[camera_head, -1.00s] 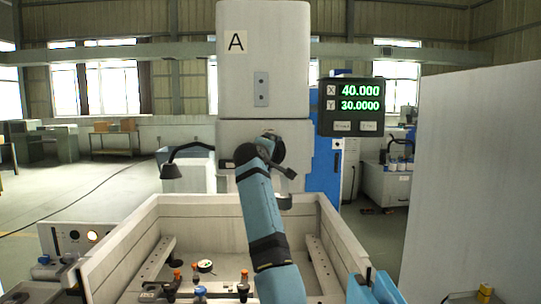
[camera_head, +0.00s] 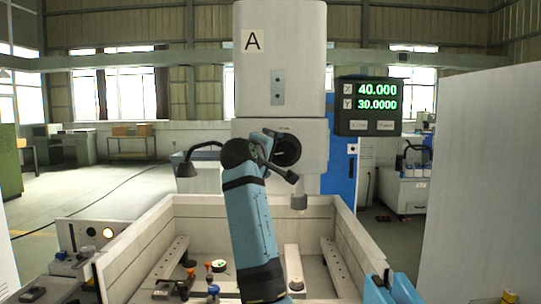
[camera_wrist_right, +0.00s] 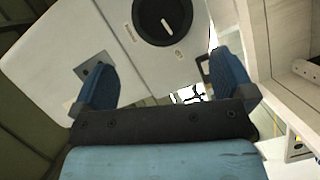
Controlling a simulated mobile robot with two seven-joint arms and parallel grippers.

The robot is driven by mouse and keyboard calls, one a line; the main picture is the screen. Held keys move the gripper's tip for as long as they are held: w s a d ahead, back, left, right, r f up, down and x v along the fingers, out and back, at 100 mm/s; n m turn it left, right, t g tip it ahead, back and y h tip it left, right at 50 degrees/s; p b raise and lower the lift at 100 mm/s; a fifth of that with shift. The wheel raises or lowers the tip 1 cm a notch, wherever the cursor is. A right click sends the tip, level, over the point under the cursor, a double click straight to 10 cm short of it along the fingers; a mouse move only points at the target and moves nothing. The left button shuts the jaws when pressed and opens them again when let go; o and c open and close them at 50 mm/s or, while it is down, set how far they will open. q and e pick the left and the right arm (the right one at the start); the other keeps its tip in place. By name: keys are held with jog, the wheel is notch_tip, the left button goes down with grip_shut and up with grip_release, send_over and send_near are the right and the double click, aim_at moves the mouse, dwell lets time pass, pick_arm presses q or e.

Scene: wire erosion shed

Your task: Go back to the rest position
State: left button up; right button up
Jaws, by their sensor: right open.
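My right arm rises through the middle of the head view. Its gripper (camera_head: 281,156) is in front of the white machine head (camera_head: 280,50), beside its round black dial (camera_head: 288,151). In the right wrist view the two blue fingers of the gripper (camera_wrist_right: 164,75) stand wide apart with nothing between them. The dial (camera_wrist_right: 162,18) shows beyond the fingers, apart from them. My left gripper is not in view.
A white-walled work tank (camera_head: 120,262) stands below, with several small knobbed fittings inside. A black lamp (camera_head: 203,148) is left of the gripper. A pale panel (camera_head: 475,170) fills the right. Open floor lies at left.

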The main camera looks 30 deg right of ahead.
jog(key=a+f+n+t+y+p, duration=0.1)
jog(key=a+f+y, duration=0.1)
jog(key=f, duration=0.9)
jog(key=a+f+n+t+y+p, duration=0.1)
jog(key=a+f+n+t+y, duration=0.1)
jog(key=f, duration=0.9)
jog(key=s+a+f+y, duration=0.2)
jog(key=s+f, duration=0.1)
jog(key=f, duration=0.5)
jog(key=s+a+f+y, duration=0.2)
jog(key=s+f, duration=0.1)
jog(key=f, duration=0.4)
jog(key=s+a+f+y+p, duration=0.1)
jog(key=s+a+f+y, duration=0.2)
jog(key=s+f, duration=0.5)
jog(key=s+a+f+y+p, duration=0.1)
jog(key=s+a+f+y, duration=0.15)
jog(key=s+f, duration=0.5)
jog(key=s+a+f+m+g+y, duration=0.1)
jog(key=s+a+f+m, duration=0.1)
jog(key=s, duration=0.7)
jog(key=s+a+f+m+g+y+p, duration=0.1)
jog(key=s+a+f, duration=0.3)
jog(key=s, duration=0.6)
jog(key=shift+a+f+m+y, duration=0.2)
jog(key=shift+f+m+y, duration=0.1)
jog(key=shift+m+y, duration=0.3)
